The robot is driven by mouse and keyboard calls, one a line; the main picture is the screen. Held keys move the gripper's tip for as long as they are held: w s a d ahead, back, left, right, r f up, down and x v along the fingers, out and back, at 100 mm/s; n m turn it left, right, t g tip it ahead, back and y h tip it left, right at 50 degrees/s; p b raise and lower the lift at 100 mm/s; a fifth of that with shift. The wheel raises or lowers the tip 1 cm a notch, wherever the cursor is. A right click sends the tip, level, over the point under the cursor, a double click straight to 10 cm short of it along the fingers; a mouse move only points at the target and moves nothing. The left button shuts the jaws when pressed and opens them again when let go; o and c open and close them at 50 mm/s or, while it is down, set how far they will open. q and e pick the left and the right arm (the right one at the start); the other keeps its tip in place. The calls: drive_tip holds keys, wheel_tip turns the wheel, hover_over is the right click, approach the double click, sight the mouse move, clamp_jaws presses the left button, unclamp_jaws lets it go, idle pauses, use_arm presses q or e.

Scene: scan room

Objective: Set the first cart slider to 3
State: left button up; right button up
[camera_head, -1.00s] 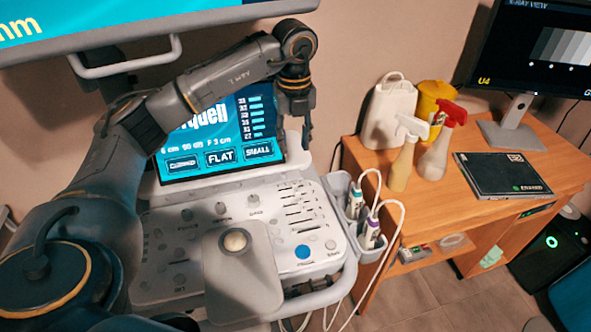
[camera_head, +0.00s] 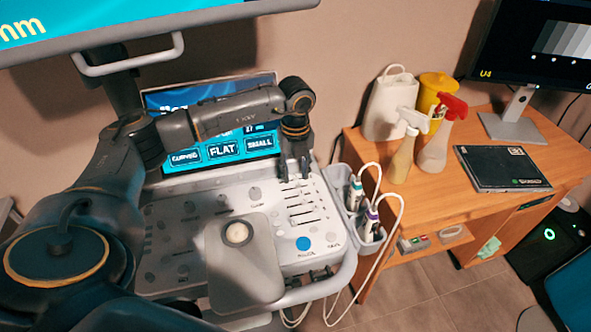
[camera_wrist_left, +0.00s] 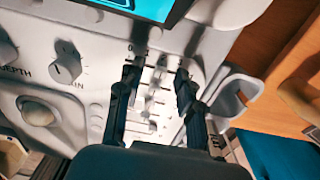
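The cart's slider bank (camera_head: 306,212) is a set of short dark slots on the right of the pale control panel (camera_head: 180,222). It also shows in the left wrist view (camera_wrist_left: 158,92), between my fingers. My left gripper (camera_head: 294,178) points down at the far end of the bank. Its two dark fingers (camera_wrist_left: 157,80) are apart, with a clear gap and nothing held. They partly cover the upper sliders, so I cannot tell the first slider's setting or whether a finger touches it. My right gripper is not in view.
The cart screen (camera_head: 215,150) stands behind the panel, partly covered by my left arm. A trackball (camera_head: 238,233) and a blue button (camera_head: 303,243) are nearer. Probes sit in a holder (camera_head: 342,178) on the right. A wooden desk (camera_head: 425,205) carries spray bottles.

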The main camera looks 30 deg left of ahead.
use_arm(q)
clamp_jaws()
drive_tip(key=shift+w+d+b, duration=0.35)
drive_tip(key=shift+w+d, duration=0.45)
drive_tip(key=shift+w, duration=0.15)
drive_tip(key=shift+r, duration=0.1)
drive_tip(key=shift+c, duration=2.3)
unclamp_jaws()
drive_tip(key=o, duration=0.5)
drive_tip(key=shift+d, duration=0.1)
drive_tip(key=shift+c, duration=0.2)
